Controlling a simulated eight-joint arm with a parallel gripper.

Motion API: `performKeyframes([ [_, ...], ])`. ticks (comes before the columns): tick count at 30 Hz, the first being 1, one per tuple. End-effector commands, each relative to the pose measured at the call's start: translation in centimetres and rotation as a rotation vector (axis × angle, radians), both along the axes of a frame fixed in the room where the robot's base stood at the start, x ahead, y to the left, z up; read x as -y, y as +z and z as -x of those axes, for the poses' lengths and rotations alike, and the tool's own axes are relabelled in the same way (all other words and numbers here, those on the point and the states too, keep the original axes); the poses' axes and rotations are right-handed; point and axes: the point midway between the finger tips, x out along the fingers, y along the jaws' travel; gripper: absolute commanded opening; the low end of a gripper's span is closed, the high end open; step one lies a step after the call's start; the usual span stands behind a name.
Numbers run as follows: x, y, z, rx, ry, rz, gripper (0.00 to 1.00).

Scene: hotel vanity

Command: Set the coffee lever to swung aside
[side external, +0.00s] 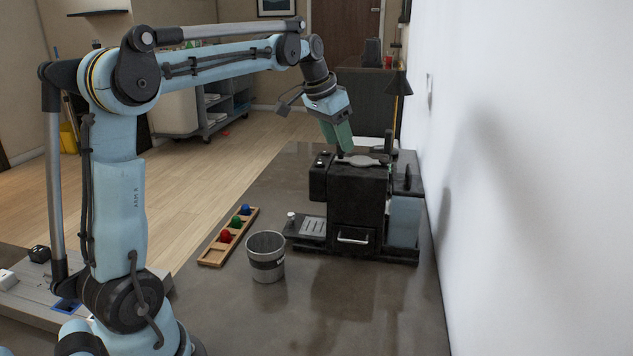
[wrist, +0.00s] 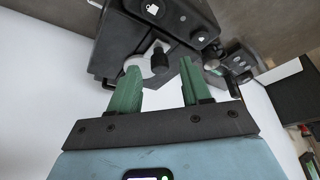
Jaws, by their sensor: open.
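The black coffee machine (side external: 357,203) stands on the dark counter near the wall. A flat grey lever (side external: 364,160) lies across its top. My gripper (side external: 342,150) points down at the machine's top, close to the lever's left end. In the wrist view my gripper (wrist: 159,66) has its two green fingers spread apart with nothing clamped. A short black knob (wrist: 160,57) shows between the fingertips, beside a pale rounded piece, perhaps part of the lever. Whether a finger touches the lever I cannot tell. The machine's black body (wrist: 120,45) lies beyond the fingers.
A grey bin (side external: 266,262) stands in front of the machine. A wooden tray (side external: 212,256) with red, green and blue capsules lies to the left. A clear tank (side external: 404,222) is at the machine's right, near the white wall (side external: 530,180).

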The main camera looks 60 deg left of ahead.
Motion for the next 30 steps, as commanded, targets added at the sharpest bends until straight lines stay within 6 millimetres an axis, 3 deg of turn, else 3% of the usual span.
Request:
performKeyframes([
  [5,0.01,-1.05,-0.45,0.000,0.000,0.000,0.48],
  [14,0.02,-1.20,-0.50,0.000,0.000,0.000,0.48],
  [23,0.03,-1.17,-0.49,0.000,0.000,0.000,0.02],
  [30,0.04,-1.16,-0.49,0.001,0.000,0.000,0.00],
])
